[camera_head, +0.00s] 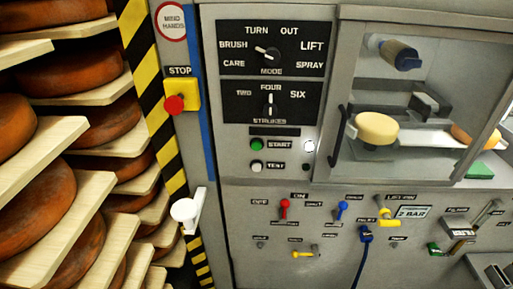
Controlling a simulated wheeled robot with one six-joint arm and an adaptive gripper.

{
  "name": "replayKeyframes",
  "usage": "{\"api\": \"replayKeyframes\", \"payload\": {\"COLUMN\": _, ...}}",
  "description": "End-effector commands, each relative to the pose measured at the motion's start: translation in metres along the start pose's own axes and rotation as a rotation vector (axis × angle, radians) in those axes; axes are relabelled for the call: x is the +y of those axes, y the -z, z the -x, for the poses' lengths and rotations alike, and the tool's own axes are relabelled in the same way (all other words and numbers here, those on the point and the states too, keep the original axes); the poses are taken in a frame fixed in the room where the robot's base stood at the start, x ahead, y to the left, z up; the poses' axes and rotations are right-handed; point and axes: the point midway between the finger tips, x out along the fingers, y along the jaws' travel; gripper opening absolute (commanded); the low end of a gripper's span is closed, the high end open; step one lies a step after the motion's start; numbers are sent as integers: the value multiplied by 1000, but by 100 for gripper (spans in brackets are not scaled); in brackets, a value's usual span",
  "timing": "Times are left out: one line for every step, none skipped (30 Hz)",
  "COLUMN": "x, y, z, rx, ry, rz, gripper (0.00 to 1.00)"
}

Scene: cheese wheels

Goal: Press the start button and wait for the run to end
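The green start button (257,145) sits on the grey control panel (225,200), left of its START label. A white test button (257,167) is just below it. A small round white lamp (309,146) to the right looks bright. Nothing covers the start button. The mode knob (268,53) points up and left; the strokes knob (269,104) stands upright, toward FOUR. Behind the window at right, a pale yellow cheese wheel (377,128) sits in the machine, with an orange-brown wheel (462,136) partly cut off beside it. My gripper is not in view.
A red stop button (174,104) on a yellow box and a white round-ended fitting (185,210) are at left. Wooden shelves (100,195) with several brown cheese wheels fill the far left. Levers, valves and a blue hose (364,250) occupy the lower panel.

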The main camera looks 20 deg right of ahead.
Motion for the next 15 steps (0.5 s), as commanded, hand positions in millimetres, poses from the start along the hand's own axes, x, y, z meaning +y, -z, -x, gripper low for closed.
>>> {"api": "replayKeyframes", "payload": {"x": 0, "y": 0, "z": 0, "rx": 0, "ry": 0, "rz": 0, "gripper": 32}}
{"api": "replayKeyframes", "payload": {"x": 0, "y": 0, "z": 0, "rx": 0, "ry": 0, "rz": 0, "gripper": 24}}
{"api": "replayKeyframes", "payload": {"x": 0, "y": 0, "z": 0, "rx": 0, "ry": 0, "rz": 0, "gripper": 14}}
{"api": "replayKeyframes", "payload": {"x": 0, "y": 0, "z": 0, "rx": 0, "ry": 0, "rz": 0, "gripper": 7}}
{"api": "replayKeyframes", "payload": {"x": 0, "y": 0, "z": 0, "rx": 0, "ry": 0, "rz": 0, "gripper": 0}}
{"api": "replayKeyframes", "payload": {"x": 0, "y": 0, "z": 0, "rx": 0, "ry": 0, "rz": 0, "gripper": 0}}
{"api": "replayKeyframes", "payload": {"x": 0, "y": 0, "z": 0, "rx": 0, "ry": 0, "rz": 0, "gripper": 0}}
{"api": "replayKeyframes", "payload": {"x": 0, "y": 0, "z": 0, "rx": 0, "ry": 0, "rz": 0, "gripper": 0}}
{"api": "replayKeyframes", "payload": {"x": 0, "y": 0, "z": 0, "rx": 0, "ry": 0, "rz": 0, "gripper": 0}}
{"api": "replayKeyframes", "payload": {"x": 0, "y": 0, "z": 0, "rx": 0, "ry": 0, "rz": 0, "gripper": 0}}
{"api": "replayKeyframes", "payload": {"x": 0, "y": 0, "z": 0, "rx": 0, "ry": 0, "rz": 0, "gripper": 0}}
{"api": "replayKeyframes", "payload": {"x": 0, "y": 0, "z": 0, "rx": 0, "ry": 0, "rz": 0, "gripper": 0}}
{"api": "replayKeyframes", "payload": {"x": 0, "y": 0, "z": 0, "rx": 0, "ry": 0, "rz": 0, "gripper": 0}}
{"api": "replayKeyframes", "payload": {"x": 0, "y": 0, "z": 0, "rx": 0, "ry": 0, "rz": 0, "gripper": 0}}
{"api": "replayKeyframes", "payload": {"x": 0, "y": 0, "z": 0, "rx": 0, "ry": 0, "rz": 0, "gripper": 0}}
